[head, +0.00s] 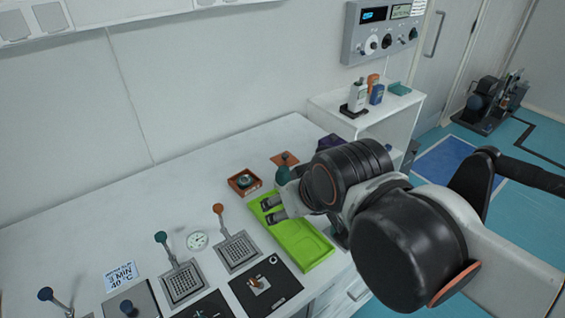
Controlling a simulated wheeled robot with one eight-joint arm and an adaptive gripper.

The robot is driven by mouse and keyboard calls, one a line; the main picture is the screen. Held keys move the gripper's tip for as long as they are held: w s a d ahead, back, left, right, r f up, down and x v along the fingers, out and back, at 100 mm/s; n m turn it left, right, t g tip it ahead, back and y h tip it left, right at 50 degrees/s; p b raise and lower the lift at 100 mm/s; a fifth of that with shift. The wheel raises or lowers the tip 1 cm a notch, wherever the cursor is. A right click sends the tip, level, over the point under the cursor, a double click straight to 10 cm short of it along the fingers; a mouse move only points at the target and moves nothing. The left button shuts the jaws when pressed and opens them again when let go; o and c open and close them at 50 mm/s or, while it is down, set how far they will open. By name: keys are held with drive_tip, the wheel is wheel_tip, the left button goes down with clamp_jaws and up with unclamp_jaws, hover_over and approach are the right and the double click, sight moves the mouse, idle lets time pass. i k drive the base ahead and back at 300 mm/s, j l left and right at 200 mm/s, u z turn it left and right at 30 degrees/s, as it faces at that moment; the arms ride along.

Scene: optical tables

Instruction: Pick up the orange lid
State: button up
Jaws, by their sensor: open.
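The orange lid (286,159) appears to be the flat orange-brown square with a small knob on top, lying towards the back of the white table. Its right part is close to my arm in the picture. My gripper (270,209) is open and empty, with its two dark fingertips pointing left over the green tray (305,248). The lid is behind my gripper, a little to the right. An open orange-brown box (244,182) with a dark round thing inside stands to the left of the lid, apart from it.
Two lever devices with perforated plates (187,284) (238,252), a small dial (197,240) and a black plate (265,283) stand left of the tray. A purple thing (328,142) is behind my arm. A side shelf (385,122) holds bottles. The table's back left is clear.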

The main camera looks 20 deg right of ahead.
sight(285, 158)
drive_tip(key=l+u, duration=0.4)
drive_tip(key=l, duration=1.25)
drive_tip(key=k, duration=0.05)
